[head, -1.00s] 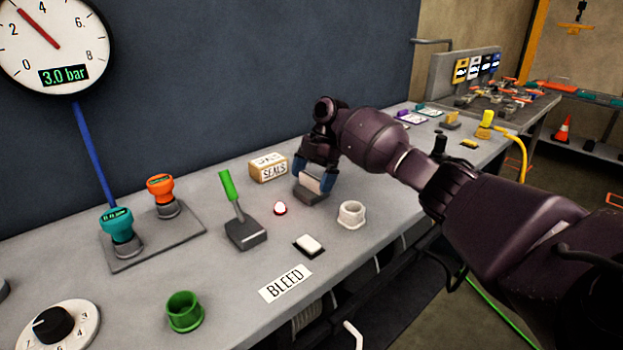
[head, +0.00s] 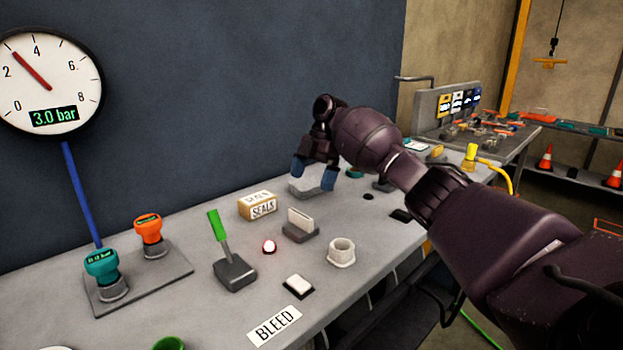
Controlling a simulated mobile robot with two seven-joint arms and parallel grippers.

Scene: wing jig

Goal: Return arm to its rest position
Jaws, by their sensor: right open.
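My right arm (head: 490,240) reaches in from the right edge across the bench. My left gripper is out of view.
The bench (head: 215,315) carries a green-handled lever (head: 220,230), a SEALS box (head: 257,206), a white ring cup (head: 341,251), a white button (head: 298,286) and teal and orange knobs (head: 148,230). A dark wall with a 3.0 bar gauge (head: 45,80) stands behind.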

